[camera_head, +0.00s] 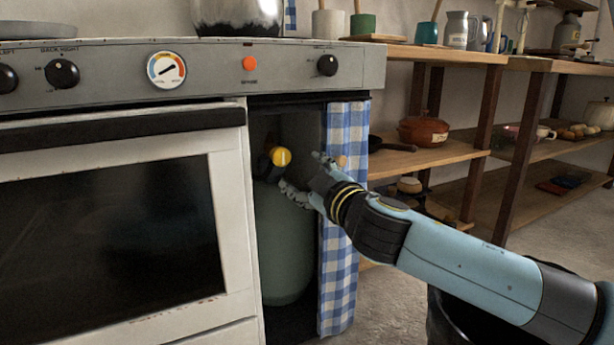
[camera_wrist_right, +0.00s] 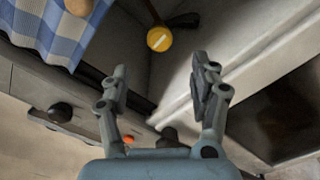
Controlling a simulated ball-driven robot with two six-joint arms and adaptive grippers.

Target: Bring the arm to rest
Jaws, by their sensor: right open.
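My right arm (camera_head: 470,265) reaches in from the right in the head view. My right gripper (camera_head: 302,180) is open in front of the cupboard opening beside the oven. In the right wrist view its two fingers (camera_wrist_right: 160,90) stand wide apart with nothing between them. A yellow-capped valve (camera_head: 280,157) sits just left of the gripper, on top of a green gas bottle (camera_head: 282,240). The yellow cap also shows beyond the fingertips in the wrist view (camera_wrist_right: 159,39), apart from them. My left gripper is not in view.
A blue checked curtain (camera_head: 345,225) hangs right beside the gripper. The white oven (camera_head: 235,215) stands to the left, with the control panel (camera_head: 210,66) above. Wooden shelves (camera_head: 440,150) with pots stand to the right.

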